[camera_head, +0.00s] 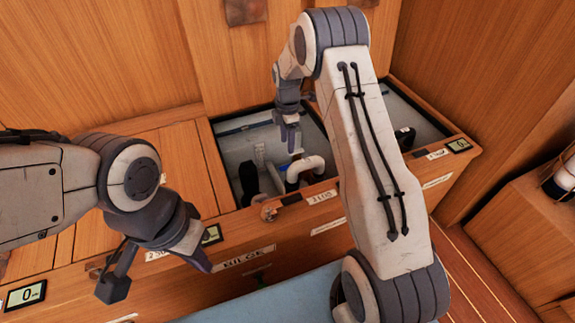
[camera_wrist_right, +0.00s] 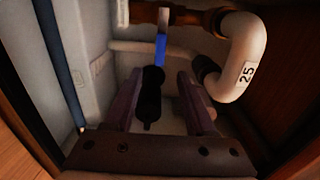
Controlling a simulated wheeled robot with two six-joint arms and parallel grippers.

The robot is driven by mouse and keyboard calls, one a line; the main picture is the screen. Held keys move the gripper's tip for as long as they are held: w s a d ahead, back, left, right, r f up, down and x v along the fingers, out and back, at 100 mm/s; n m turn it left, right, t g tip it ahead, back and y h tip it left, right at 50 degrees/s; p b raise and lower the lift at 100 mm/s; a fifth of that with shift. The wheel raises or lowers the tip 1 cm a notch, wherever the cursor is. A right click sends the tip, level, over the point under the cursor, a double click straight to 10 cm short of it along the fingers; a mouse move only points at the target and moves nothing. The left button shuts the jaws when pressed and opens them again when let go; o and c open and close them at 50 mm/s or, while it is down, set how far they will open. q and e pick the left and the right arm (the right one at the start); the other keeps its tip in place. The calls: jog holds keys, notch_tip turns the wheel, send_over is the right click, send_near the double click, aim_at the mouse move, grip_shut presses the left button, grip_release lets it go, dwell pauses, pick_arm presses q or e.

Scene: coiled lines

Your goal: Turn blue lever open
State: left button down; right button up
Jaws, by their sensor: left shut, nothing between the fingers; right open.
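The blue lever (camera_wrist_right: 160,48) shows in the right wrist view, just beyond and between my right gripper's fingers, below a pale metal part. It is close to a white bent pipe (camera_wrist_right: 245,50) labelled 25. A dark black object (camera_wrist_right: 152,95) lies in the line between the fingers. My right gripper (camera_head: 289,135) is open and reaches down into the open compartment; its two fingers also show in the wrist view (camera_wrist_right: 160,105). I cannot tell whether it touches the lever. My left gripper (camera_head: 155,272) is shut and empty, in front of the wooden cabinet.
The open compartment has wooden rims (camera_head: 215,165) close around my right gripper. The white pipe (camera_head: 305,167) rises inside it. A second open bay (camera_head: 415,110) lies to the right. Labels and small displays (camera_head: 458,145) sit along the cabinet edge. A wooden wall stands behind.

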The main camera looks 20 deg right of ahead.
aim_at(287, 167)
notch_tip(287, 167, down, 10)
jog(key=b, duration=0.6)
grip_shut()
dwell(1.1)
